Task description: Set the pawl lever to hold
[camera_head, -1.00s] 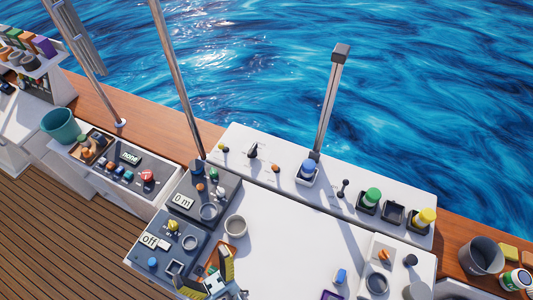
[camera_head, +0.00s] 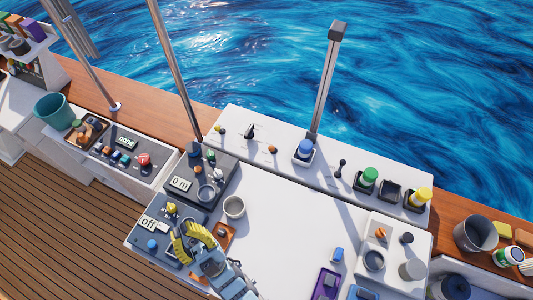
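My gripper (camera_head: 190,243), with yellow fingers, is over the lower right part of the grey "off" panel (camera_head: 140,243). Its fingers look spread, with nothing seen between them. I cannot tell for sure which control is the pawl lever, as no label is readable. The grey "0 m" unit (camera_head: 222,172) carries small blue, green and white-orange knobs. My gripper is apart from the ledge and lower left of it.
A yellow knob (camera_head: 171,208) and a blue button (camera_head: 152,245) are on the "off" panel. The white tabletop (camera_head: 285,225) is mostly clear.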

